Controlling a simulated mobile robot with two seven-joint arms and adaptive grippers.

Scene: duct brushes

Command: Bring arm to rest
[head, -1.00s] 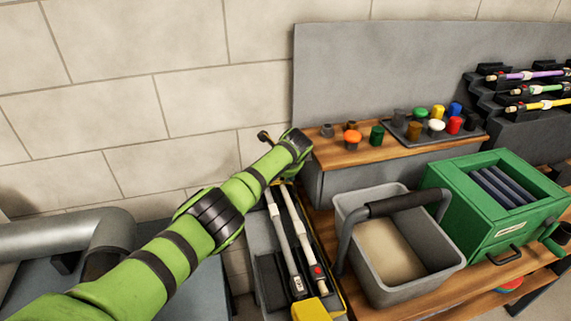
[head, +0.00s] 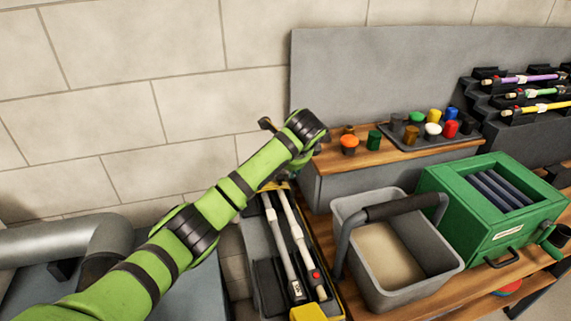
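My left arm, green with dark bands, reaches in from the lower left in the head view. Its dark wrist end (head: 308,127) is in front of the grey back panel, at the left end of the wooden shelf. The fingers of my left gripper are not clear, hidden by or merged with the wrist. A small dark stub with a brownish tip (head: 266,123) sticks out to the left of the wrist; I cannot tell what it belongs to. My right arm and gripper are not in view.
Below the wrist, an open case (head: 262,285) holds two pale-handled tools (head: 281,245). A grey bucket (head: 351,255) and green box (head: 455,220) stand on the bench. Coloured caps (head: 432,131) sit behind; a rack of rods (head: 525,93) is far right. A duct (head: 55,240) is at left.

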